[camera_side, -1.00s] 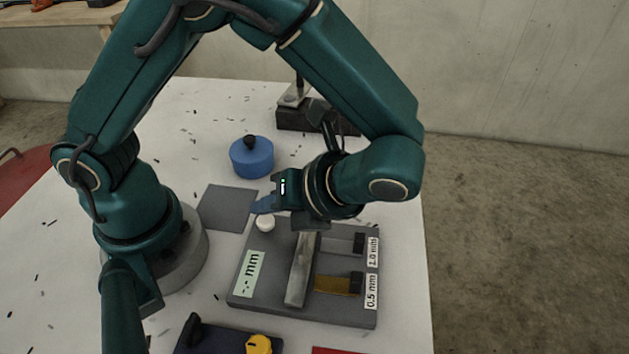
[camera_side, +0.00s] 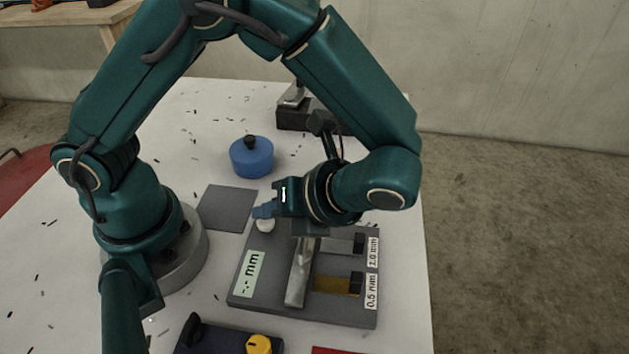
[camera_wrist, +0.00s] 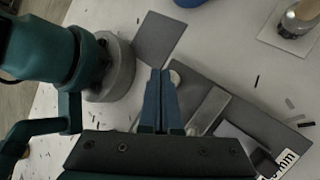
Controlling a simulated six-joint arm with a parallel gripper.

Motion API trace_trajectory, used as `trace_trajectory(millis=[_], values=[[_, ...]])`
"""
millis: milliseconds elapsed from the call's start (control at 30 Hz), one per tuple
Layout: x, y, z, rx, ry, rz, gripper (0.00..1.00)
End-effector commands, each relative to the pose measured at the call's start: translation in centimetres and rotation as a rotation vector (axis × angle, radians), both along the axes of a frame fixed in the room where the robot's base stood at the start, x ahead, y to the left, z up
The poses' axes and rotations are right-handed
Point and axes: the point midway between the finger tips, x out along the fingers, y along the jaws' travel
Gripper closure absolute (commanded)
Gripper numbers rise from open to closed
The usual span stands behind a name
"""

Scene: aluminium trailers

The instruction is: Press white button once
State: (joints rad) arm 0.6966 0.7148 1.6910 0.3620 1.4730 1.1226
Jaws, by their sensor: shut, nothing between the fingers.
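The white button (camera_side: 265,226) is a small round knob at the back left corner of a grey board (camera_side: 245,290). My gripper (camera_side: 262,212) is shut and empty, with its blue fingertips right at the button in the side view. The tips cover part of the button's top there; I cannot tell whether they touch it. In the wrist view the shut fingers (camera_wrist: 160,75) point at the white button (camera_wrist: 174,78), which shows just right of the tips.
The board carries a "-.- mm" display (camera_side: 247,272), a metal bar (camera_side: 300,272) and slots labelled 1.0 mm and 0.5 mm. A grey plate (camera_side: 227,208) lies to the left, a blue round container (camera_side: 251,157) behind. A dark block with a yellow knob (camera_side: 258,344) stands in front.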

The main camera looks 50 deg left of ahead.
Motion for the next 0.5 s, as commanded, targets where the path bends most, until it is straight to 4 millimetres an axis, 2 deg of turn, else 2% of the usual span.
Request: trace_trajectory(millis=[500], values=[[-0.02, 0.02, -0.6, 0.001, 0.001, -0.001, 1.0]])
